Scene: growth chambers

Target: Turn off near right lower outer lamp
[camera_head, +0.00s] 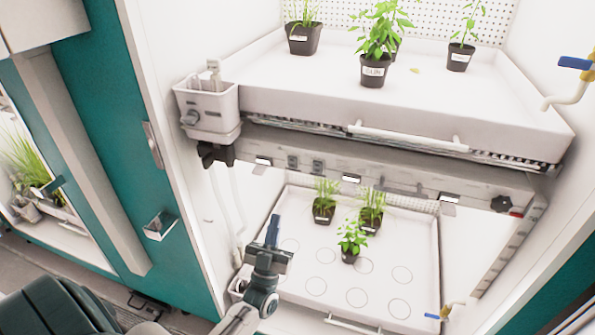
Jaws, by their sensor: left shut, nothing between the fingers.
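A grey lamp housing (400,182) runs under the upper tray, above the lower shelf. Its front face carries two small dark switch-like parts (304,166), several small white plates and a dark knob (502,203) near the right end. I cannot tell which part belongs to the named lamp, or the switch's state. The area below the housing is bright. My left gripper (272,231) is shut and empty, pointing up in front of the lower tray's left part, below the housing and apart from it in the picture. My right gripper is out of view.
The upper tray (400,112) and lower tray (425,262) hold potted plants. A blue-handled tap (572,82) is at right. A teal door frame (110,130) stands at left.

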